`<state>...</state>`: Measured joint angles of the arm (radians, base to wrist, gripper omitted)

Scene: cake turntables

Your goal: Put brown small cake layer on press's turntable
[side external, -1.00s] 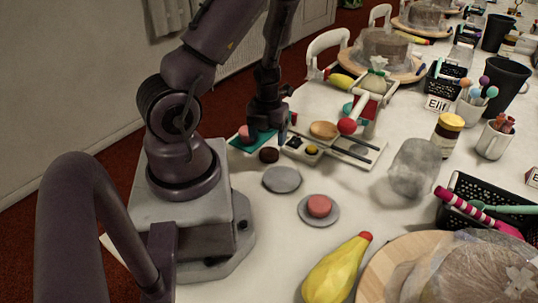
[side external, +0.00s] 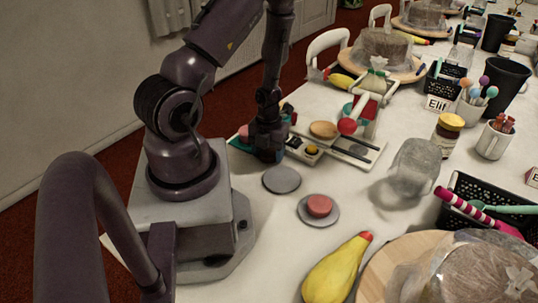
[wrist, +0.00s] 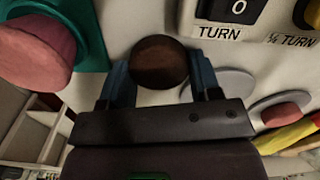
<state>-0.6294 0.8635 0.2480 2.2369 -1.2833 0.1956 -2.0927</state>
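The brown small cake layer (wrist: 160,60) is a dark round disc in the wrist view. My gripper (wrist: 160,78) has its two blue fingers on either side of it, apart, with the layer between or just beyond the fingertips. Contact cannot be told. In the side view my gripper (side external: 267,154) points down at the table and hides the layer. Right of it stands a device with a red ball lever (side external: 348,126), a wooden round disc (side external: 323,130) and a black-and-yellow button box (side external: 304,148). Which disc is the press's turntable is unclear.
A bare grey disc (side external: 281,180) lies in front of my gripper. A pink layer (side external: 319,205) sits on another grey disc (side external: 304,212). Another pink layer (wrist: 35,50) is on a teal base (wrist: 93,30) close to my left finger. A yellow squash (side external: 336,268) lies in front.

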